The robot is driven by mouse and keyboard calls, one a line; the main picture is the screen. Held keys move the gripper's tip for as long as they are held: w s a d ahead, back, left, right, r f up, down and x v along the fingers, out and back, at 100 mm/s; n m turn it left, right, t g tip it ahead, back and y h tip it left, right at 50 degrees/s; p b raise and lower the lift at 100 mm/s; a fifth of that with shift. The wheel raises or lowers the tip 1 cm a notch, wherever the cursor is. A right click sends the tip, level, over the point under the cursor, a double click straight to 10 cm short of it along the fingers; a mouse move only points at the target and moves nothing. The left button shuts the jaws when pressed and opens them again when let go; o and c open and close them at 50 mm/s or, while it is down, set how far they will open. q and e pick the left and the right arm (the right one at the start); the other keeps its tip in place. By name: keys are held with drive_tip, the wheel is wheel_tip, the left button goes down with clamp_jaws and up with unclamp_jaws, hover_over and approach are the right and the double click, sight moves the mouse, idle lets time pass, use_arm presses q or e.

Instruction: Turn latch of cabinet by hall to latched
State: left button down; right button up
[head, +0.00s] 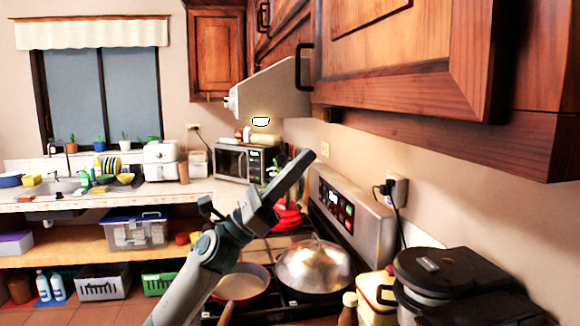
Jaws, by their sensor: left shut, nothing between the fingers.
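My left gripper (306,158) is shut and empty. It points up and to the right, in the air above the stove. A large wooden wall cabinet (410,50) fills the upper right, with a black bar handle (304,67) at its left side. My gripper is below and apart from it. A smaller wooden cabinet (215,55) hangs on the far wall beside the window. I cannot tell which one is the cabinet by the hall, and I can make out no latch on either. My right gripper is out of view.
A stove holds a lidded pan (314,268) and an open pan (243,284) below my left arm. A range hood (270,95) juts out above. A black-lidded pot (440,270) stands at the right. A microwave (245,163) sits on the far counter.

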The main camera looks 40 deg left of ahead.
sight(320, 115)
use_arm(q)
drive_tip(key=shift+w+d+r+p, duration=0.1)
drive_tip(key=shift+r+p, duration=0.4)
drive_tip(key=shift+r, duration=0.35)
drive_tip(key=shift+w+d+r+p, duration=0.15)
drive_tip(key=shift+r+p, duration=0.35)
drive_tip(key=shift+r, duration=0.4)
drive_tip(key=shift+w+d+r+p, duration=0.1)
drive_tip(key=shift+r+p, duration=0.4)
drive_tip(key=shift+r, duration=0.35)
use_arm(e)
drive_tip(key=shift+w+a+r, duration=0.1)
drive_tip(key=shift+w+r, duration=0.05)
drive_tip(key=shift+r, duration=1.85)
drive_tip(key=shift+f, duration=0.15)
use_arm(q)
drive_tip(key=shift+a+m+g+h+b, duration=0.1)
drive_tip(key=shift+m+g+h+b, duration=0.35)
drive_tip(key=shift+m+b, duration=0.25)
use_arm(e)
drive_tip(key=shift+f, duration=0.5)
